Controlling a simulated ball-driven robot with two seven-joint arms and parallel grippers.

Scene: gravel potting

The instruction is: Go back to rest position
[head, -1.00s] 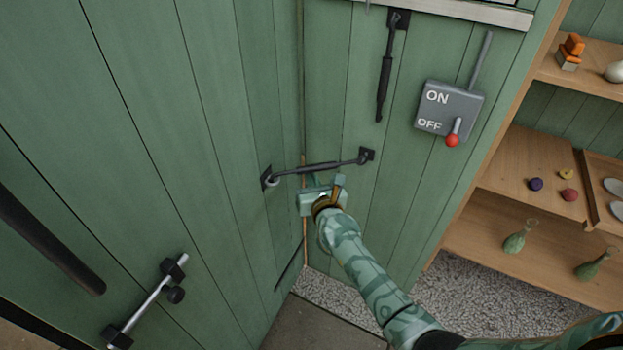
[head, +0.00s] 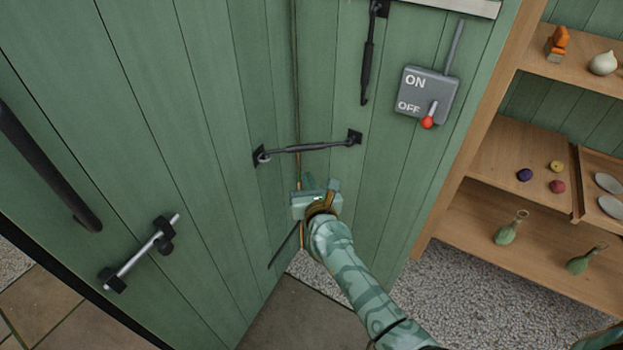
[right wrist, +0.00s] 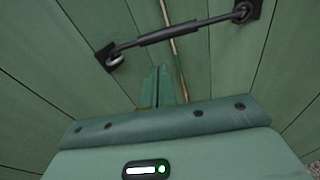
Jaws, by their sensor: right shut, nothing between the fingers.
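My right gripper (head: 320,184) is shut and empty in the head view. It is just below a dark hook bar (head: 308,148) that spans the corner between two green plank panels, and a gap shows between them. In the right wrist view, the closed fingers (right wrist: 163,86) point toward the panels, with the hook bar (right wrist: 175,34) beyond them, its two ends at black plates. My left gripper is not in view.
A grey ON/OFF box (head: 427,95) with a red-tipped lever is on the right panel, and another dark hook (head: 369,55) hangs beside it. A bolt (head: 143,254) is on the left panel. Wooden shelves (head: 510,170) with small objects stand at the right, above gravel.

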